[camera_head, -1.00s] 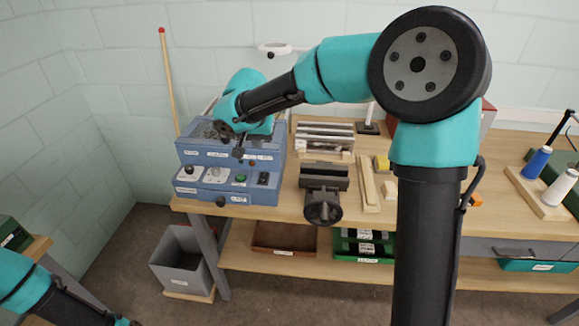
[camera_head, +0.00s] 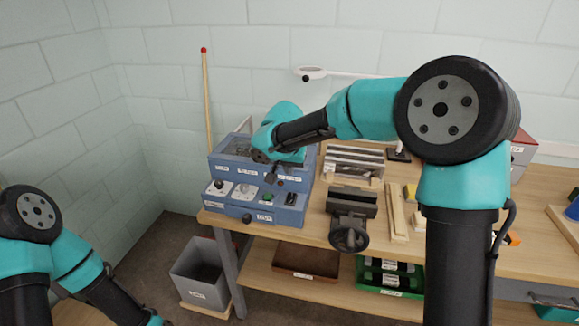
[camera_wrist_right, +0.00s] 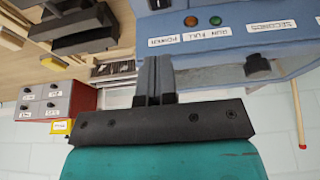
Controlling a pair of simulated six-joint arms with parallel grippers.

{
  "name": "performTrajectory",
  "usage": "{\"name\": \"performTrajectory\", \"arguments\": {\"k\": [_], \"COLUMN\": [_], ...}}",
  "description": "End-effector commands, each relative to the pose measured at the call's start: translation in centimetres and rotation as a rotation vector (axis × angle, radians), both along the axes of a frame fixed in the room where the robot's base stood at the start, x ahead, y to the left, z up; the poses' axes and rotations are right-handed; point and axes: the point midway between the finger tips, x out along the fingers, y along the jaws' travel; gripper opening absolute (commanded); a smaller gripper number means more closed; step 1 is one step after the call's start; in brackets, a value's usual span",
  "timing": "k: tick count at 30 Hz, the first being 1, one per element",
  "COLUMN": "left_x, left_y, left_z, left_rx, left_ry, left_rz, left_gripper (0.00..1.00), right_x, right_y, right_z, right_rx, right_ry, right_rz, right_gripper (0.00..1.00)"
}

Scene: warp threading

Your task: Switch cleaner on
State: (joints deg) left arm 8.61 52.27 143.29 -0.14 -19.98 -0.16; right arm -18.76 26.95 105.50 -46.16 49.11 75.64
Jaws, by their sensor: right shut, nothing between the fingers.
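The blue cleaner (camera_head: 228,172) stands at the left end of the bench, with a basin on top and labels along its front. A black part (camera_wrist_right: 158,4) above the POWER label is cut off by the frame edge. My right gripper (camera_head: 270,179) is shut and empty in front of the upper panel. Its fingers (camera_wrist_right: 155,72) show beside the cleaner's edge; contact is unclear. My left gripper is out of frame.
A lower blue control unit (camera_head: 262,213) with knobs, a green button and a black switch sits in front. A vise (camera_head: 350,235) and wooden strips (camera_head: 396,212) lie to the right. A grey bin (camera_head: 200,278) stands below. A tall stick (camera_head: 207,100) stands behind.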

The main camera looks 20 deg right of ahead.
Motion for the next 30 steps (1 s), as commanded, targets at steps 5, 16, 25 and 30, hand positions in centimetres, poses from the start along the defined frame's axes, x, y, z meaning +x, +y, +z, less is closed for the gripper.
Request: {"name": "performTrajectory", "arguments": {"k": [5,16,25,30], "left_x": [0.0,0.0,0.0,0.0], "left_y": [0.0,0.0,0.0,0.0], "left_z": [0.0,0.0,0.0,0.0], "left_rx": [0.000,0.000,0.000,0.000], "left_ry": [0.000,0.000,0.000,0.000], "left_rz": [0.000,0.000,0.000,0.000], "left_gripper": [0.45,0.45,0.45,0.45], "right_x": [0.9,2.4,2.6,2.6], "right_y": [-0.5,-1.3,-1.4,-1.4], "right_z": [-3.0,-8.7,-10.6,-10.6], "right_rx": [-0.001,0.000,0.000,0.000], "right_ry": [0.003,0.002,0.000,-0.001], "right_rz": [0.000,0.001,0.000,0.000], "right_gripper": [0.00,0.00,0.00,0.00]}}
